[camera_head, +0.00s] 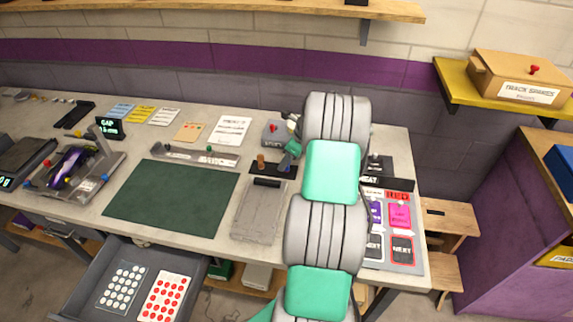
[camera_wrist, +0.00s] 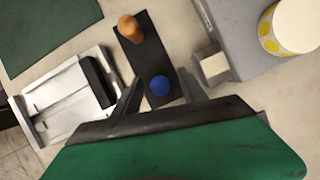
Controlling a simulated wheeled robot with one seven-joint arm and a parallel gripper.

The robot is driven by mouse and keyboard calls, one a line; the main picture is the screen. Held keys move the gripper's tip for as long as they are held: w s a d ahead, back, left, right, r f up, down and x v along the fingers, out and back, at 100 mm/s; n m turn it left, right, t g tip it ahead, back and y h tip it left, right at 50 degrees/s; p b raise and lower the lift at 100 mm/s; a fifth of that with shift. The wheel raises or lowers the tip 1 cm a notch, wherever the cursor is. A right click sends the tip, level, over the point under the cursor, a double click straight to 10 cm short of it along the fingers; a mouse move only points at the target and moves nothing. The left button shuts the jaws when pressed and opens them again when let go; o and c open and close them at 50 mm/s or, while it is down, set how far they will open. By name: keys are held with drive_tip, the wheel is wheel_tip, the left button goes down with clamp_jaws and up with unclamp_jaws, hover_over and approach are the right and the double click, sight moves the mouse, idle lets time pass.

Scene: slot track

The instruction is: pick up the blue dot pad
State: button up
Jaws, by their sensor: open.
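The blue dot pad shows as a round blue knob (camera_wrist: 159,85) in the wrist view, standing on a dark strip (camera_wrist: 150,60). My gripper (camera_wrist: 160,91) is open, with one finger on either side of the blue knob in that view. I cannot tell how far the fingertips are above it, and no grip on it shows. In the head view the dark strip (camera_head: 284,172) lies on the bench beside my arm. The blue knob is hard to make out there beside my gripper (camera_head: 291,152).
An orange-brown peg (camera_wrist: 129,28) stands on the same strip. A light tray (camera_wrist: 45,112) lies to the left and a grey box (camera_wrist: 250,50) to the right. A green mat (camera_head: 175,197) covers mid-bench. An open drawer (camera_head: 190,288) holds dotted sheets.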

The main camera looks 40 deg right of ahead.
drive_tip(key=shift+c, duration=0.4)
clamp_jaws()
